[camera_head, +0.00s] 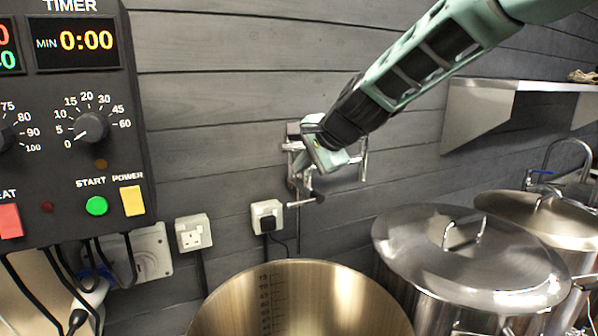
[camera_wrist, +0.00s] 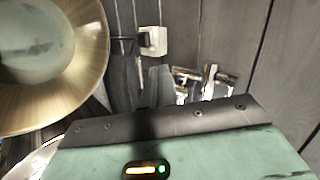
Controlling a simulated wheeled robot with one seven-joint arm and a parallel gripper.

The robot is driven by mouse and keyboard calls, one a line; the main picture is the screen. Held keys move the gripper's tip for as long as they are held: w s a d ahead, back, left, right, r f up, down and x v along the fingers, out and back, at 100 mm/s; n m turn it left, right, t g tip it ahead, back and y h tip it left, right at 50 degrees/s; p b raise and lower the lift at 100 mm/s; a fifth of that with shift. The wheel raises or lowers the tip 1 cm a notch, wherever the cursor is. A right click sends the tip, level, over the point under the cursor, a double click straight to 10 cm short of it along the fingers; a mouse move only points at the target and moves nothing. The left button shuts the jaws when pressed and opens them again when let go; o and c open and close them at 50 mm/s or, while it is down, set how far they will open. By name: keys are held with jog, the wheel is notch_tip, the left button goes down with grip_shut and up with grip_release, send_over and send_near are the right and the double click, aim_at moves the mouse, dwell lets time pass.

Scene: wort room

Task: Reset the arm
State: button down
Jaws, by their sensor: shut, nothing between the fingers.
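My arm reaches in from the top right in the head view, and its green and black end (camera_head: 335,152) is up against the view of the wall fixture. My gripper (camera_wrist: 144,82) shows in the wrist view as dark fingers beyond the green housing. It is shut and empty. In the head view its fingers are hard to make out against the metal fixture (camera_head: 304,178), part of which the arm hides. The fixture also shows right of the fingers in the wrist view (camera_wrist: 207,82).
An open steel pot (camera_head: 232,308) stands below my arm, at the left in the wrist view (camera_wrist: 97,48). A lidded pot (camera_head: 440,262) and another behind it stand right. The control box (camera_head: 118,110) hangs left, a socket with plug (camera_head: 266,216) between. A shelf (camera_head: 490,88) juts out right.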

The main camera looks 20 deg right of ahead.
jog(key=s+a+f+n+g+b, duration=0.3)
jog(key=s+a+f+n, duration=0.35)
jog(key=s, duration=0.35)
jog(key=s+a+f+n+g+b, duration=0.3)
jog(key=s+a+f+n, duration=0.2)
jog(key=s+f, duration=0.4)
jog(key=s+d+f+n+g+h+b, duration=0.1)
jog(key=s+f+n, duration=0.3)
jog(key=s, duration=0.4)
jog(key=s+d+f+n+g+h+b, duration=0.1)
jog(key=s+f+n, duration=0.3)
jog(key=s, duration=0.5)
jog(key=shift+d+n+g+h+b, duration=0.3)
jog(key=shift+n+g+h+b, duration=0.1)
jog(key=shift+n+b, duration=0.55)
jog(key=shift+f, duration=0.1)
